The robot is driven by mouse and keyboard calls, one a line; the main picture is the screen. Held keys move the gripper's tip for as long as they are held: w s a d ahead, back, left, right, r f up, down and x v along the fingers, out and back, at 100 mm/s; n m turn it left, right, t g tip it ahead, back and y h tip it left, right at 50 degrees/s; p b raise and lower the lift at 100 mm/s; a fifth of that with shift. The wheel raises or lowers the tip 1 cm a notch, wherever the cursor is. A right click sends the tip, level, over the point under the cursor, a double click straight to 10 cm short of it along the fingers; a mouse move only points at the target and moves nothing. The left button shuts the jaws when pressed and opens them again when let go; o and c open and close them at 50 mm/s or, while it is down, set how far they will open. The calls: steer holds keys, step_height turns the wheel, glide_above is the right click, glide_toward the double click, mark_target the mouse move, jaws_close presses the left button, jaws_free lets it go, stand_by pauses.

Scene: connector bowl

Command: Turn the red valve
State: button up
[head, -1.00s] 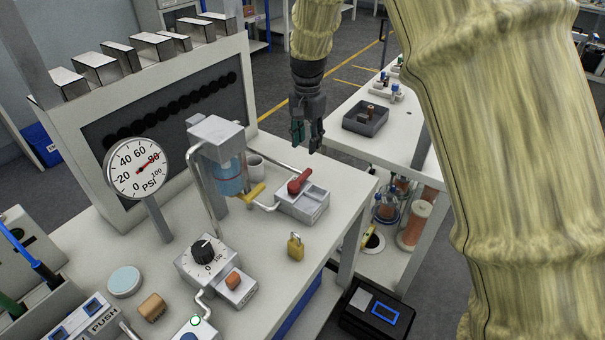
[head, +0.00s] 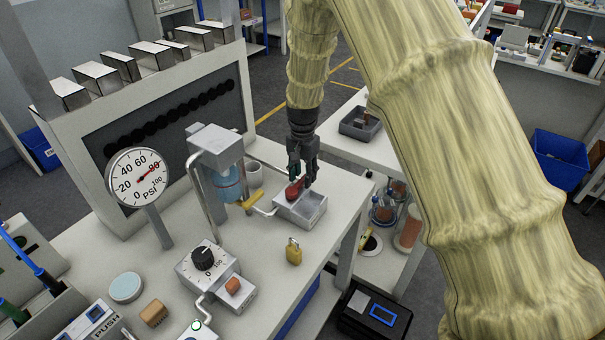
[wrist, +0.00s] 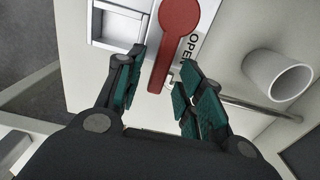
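The red valve (head: 294,190) is a lever handle on a pale box (head: 306,210) with an open square recess, near the right edge of the workbench. In the wrist view the red valve (wrist: 178,32) has a round hub at the top and an arm pointing down between my fingers, with "OPEN" printed beside it. My gripper (head: 302,177) hangs above the box at the valve. In the wrist view my gripper (wrist: 158,92) is open, with teal finger pads on either side of the red arm and gaps showing. Part of the valve is hidden by my fingers in the head view.
A white cup (head: 254,174), a yellow handle (head: 252,200) and a yellow padlock (head: 293,251) are near the box. A pressure gauge (head: 138,177) and a black dial (head: 203,258) stand to the left. The bench top between box and padlock is clear.

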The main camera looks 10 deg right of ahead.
steer(key=shift+f, duration=0.35)
jaws_close()
